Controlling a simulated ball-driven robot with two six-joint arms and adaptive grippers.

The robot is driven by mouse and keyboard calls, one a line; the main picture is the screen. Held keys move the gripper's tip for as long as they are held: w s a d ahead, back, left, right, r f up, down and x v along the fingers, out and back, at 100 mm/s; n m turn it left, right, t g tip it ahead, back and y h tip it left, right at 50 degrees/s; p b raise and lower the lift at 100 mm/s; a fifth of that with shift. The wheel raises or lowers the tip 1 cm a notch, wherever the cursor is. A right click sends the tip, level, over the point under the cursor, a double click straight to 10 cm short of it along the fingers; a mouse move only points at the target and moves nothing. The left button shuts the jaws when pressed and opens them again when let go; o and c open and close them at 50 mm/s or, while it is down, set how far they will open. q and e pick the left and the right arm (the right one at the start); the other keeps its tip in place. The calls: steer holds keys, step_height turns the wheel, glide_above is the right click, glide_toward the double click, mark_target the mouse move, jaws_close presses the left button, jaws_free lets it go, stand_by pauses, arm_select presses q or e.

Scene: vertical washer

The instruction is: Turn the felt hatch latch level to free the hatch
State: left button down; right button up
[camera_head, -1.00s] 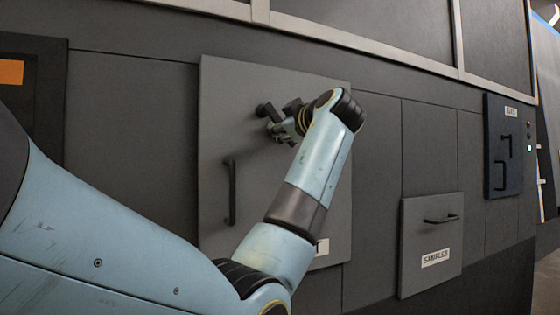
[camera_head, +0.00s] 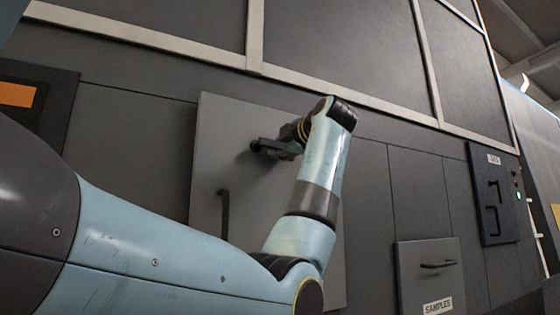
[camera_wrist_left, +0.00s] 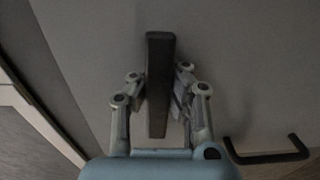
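A grey hatch panel (camera_head: 218,125) stands in the dark machine wall in the head view, with an upright black bar handle (camera_head: 223,212). The dark latch bar (camera_head: 268,147) is near its upper middle and looks close to level. In the left wrist view the latch bar (camera_wrist_left: 160,60) runs across the handle's direction, between the two fingers. My left gripper (camera_wrist_left: 160,98) has its pads close against both sides of the bar and appears shut on it. In the head view the wrist and forearm hide most of the left gripper (camera_head: 285,150). My right gripper is not in view.
A smaller SAMPLES panel (camera_head: 412,280) with a bar handle is at lower right. A dark panel (camera_head: 480,220) with handles is farther right. A dark panel with an orange patch (camera_head: 16,94) is at left. Pale frame rails (camera_head: 150,40) cross above the hatch.

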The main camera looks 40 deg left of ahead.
arm_select(q)
steer(key=shift+s+r+n, duration=0.1)
steer(key=shift+r+n, duration=0.15)
steer(key=shift+n, duration=0.15)
steer(key=shift+a+r, duration=0.1)
steer(key=c, duration=1.5)
jaws_free()
steer(key=shift+s, duration=0.25)
steer(key=shift+o, duration=1.7)
steer(key=shift+w, duration=0.15)
steer(key=v, duration=1.2)
steer(key=shift+w, duration=0.1)
